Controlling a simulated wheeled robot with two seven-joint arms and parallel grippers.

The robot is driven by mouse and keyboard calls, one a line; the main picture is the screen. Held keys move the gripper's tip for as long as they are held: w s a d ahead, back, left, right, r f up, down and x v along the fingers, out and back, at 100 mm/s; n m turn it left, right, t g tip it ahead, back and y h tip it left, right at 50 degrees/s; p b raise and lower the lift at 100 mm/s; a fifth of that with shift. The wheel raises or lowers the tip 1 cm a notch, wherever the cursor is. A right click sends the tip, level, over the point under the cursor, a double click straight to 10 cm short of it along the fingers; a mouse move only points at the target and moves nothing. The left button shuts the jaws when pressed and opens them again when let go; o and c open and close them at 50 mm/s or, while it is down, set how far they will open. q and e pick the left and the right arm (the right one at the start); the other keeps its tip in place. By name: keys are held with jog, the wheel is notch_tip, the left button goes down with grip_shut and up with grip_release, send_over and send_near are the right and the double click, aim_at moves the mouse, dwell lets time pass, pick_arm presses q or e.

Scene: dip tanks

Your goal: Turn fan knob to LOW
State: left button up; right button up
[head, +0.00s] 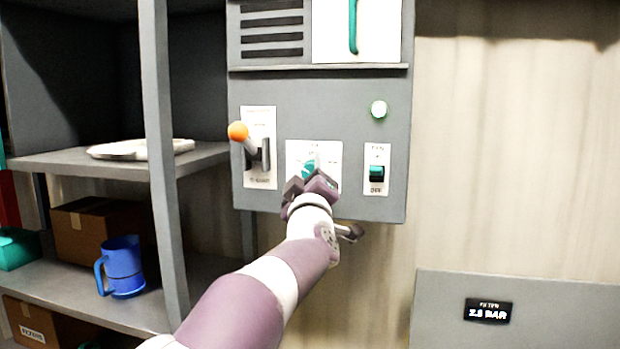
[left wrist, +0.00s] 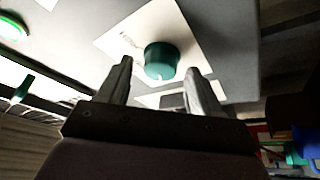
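The fan knob (head: 310,168) is a round teal knob on a white label plate low on the grey control panel (head: 325,100). In the left wrist view the knob (left wrist: 161,60) shows a small white mark on its near rim. My left gripper (head: 309,183) is at the panel, just in front of the knob, and partly covers it. In the left wrist view the open fingers of this gripper (left wrist: 158,80) stand to either side of the knob's lower part, with gaps visible. The label's words are too blurred or covered to read. My right gripper is not in view.
Left of the knob is a lever with an orange ball (head: 238,131). Right of it are a teal rocker switch (head: 376,173) and a lit round lamp (head: 379,109). Shelves with a blue mug (head: 122,268) and a cardboard box (head: 93,228) stand at left.

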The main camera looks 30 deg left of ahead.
pick_arm(q)
jog(key=b+v, duration=0.5)
jog(key=v, duration=0.7)
jog(key=shift+s+d+b, duration=0.2)
jog(key=shift+s+b, duration=0.1)
